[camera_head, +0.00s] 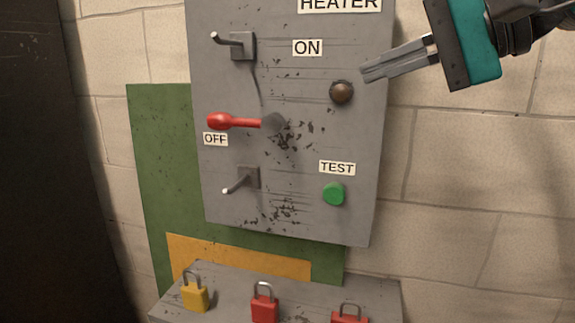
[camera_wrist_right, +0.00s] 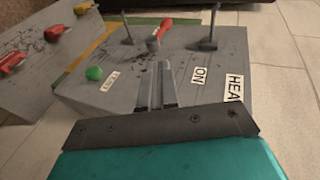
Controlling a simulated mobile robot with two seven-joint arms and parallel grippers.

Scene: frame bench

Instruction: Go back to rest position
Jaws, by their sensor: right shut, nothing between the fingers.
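My right gripper (camera_head: 370,73) comes in from the upper right in the head view, with a teal body and two grey fingers pressed together, empty. In the right wrist view the shut fingers (camera_wrist_right: 157,68) point over the panel. A red lever (camera_head: 232,122) lies sideways with its handle toward the OFF label (camera_head: 215,139). It also shows in the wrist view (camera_wrist_right: 165,25). My left gripper is not in view.
Metal pegs (camera_head: 228,39) (camera_head: 238,184) stick out from the panel. A green button (camera_head: 333,193) sits under the TEST label. Below, a grey ledge (camera_head: 225,278) carries a yellow padlock (camera_head: 195,296) and red padlocks (camera_head: 265,306). The block wall (camera_head: 470,170) at right is clear.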

